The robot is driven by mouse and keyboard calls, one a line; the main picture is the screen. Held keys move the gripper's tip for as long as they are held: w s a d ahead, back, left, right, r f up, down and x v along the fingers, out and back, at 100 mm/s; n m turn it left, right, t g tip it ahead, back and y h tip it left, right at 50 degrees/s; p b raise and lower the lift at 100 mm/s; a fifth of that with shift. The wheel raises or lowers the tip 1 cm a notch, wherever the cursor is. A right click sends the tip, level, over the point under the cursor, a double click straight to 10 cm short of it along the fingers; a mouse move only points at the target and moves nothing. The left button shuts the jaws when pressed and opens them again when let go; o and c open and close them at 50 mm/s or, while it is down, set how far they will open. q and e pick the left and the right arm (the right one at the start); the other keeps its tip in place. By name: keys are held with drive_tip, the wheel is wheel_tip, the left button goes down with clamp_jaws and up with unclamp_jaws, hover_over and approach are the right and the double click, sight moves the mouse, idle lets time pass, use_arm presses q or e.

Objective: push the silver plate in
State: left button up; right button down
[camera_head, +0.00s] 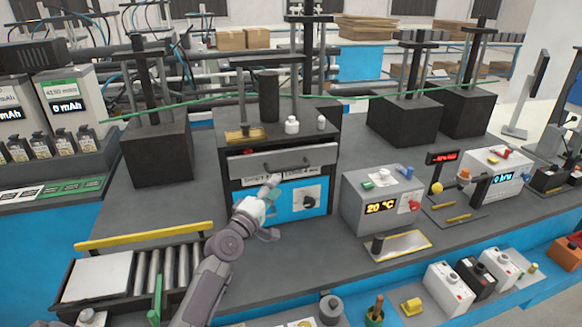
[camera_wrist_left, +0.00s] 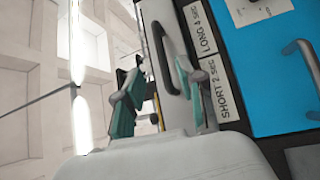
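The silver plate (camera_head: 282,160) is a grey metal front with a dark bar handle, on the black press machine (camera_head: 228,150) in the middle of the head view. It seems to stand out a little from the machine, above the blue panel. My left gripper (camera_head: 270,186) is just in front of and below the plate, near its labels. In the left wrist view the two teal-padded fingers (camera_wrist_left: 158,82) are spread, with nothing held. The plate and its handle (camera_wrist_left: 163,45) are behind them; I cannot tell whether they touch. My right gripper is not in view.
A grey box reading 20 °C (camera_head: 380,205) stands right of the machine. A roller conveyor (camera_head: 165,272) lies at the left front. A black weighted block (camera_head: 157,153) stands left. A blue panel with a metal handle (camera_wrist_left: 270,90) is below the plate.

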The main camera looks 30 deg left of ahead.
sight(291, 169)
use_arm(q)
drive_tip(key=w, duration=0.6)
drive_tip(key=w+r, duration=0.1)
drive_tip(key=w, duration=0.2)
drive_tip(key=shift+w+a, duration=0.35)
drive_tip(key=shift+c, duration=0.2)
clamp_jaws()
